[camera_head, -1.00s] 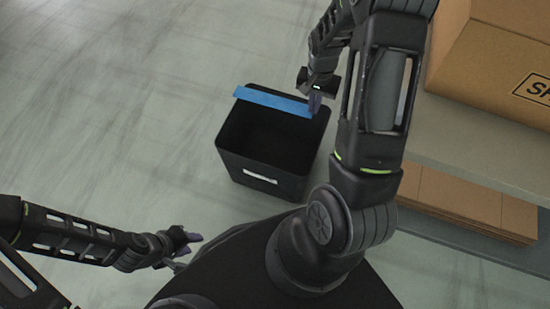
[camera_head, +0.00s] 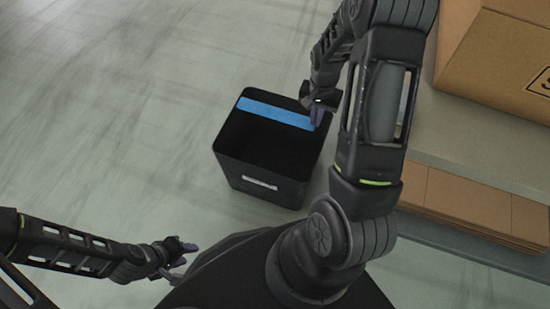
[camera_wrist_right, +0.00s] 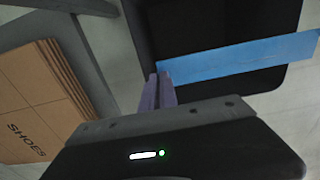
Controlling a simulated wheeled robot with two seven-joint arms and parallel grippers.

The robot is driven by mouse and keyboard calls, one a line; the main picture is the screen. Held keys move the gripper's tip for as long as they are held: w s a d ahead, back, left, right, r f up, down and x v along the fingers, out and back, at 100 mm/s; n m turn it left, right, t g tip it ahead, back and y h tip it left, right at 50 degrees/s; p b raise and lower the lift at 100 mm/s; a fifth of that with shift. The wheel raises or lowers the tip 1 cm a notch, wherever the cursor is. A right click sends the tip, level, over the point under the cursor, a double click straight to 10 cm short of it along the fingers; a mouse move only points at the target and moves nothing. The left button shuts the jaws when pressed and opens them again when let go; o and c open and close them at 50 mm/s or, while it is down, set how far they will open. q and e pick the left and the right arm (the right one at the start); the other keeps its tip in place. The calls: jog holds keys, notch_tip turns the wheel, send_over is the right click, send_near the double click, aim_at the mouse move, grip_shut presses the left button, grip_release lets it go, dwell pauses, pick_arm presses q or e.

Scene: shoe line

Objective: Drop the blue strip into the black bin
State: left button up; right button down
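The blue strip (camera_head: 272,113) is a long flat piece. In the head view it lies across the back part of the mouth of the black bin (camera_head: 262,190), inside its outline. My right gripper (camera_head: 317,115) is at the bin's back right corner, shut on the strip's right end. In the right wrist view, the fingers (camera_wrist_right: 158,92) are close together at one end of the strip (camera_wrist_right: 240,58), which spans the dark bin (camera_wrist_right: 215,20) and reaches past its edge. My left gripper (camera_head: 187,254) is empty, its fingers apart, low at the left.
Cardboard boxes sit on a grey shelf at the right: a large one (camera_head: 490,60) above and flat ones (camera_head: 470,205) below. The shelf (camera_head: 455,135) is close to my right arm. The floor (camera_head: 110,110) left of the bin is clear.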

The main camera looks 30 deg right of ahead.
jog(key=shift+f+b, duration=0.3)
jog(key=shift+f, duration=0.45)
pick_arm(q)
jog(key=shift+w+a+f, duration=0.2)
jog(key=shift+f, duration=0.45)
pick_arm(e)
jog(key=c, duration=2.1)
grip_release()
jog(key=o, duration=0.5)
jog(key=shift+o, duration=0.2)
jog(key=shift+r, duration=0.15)
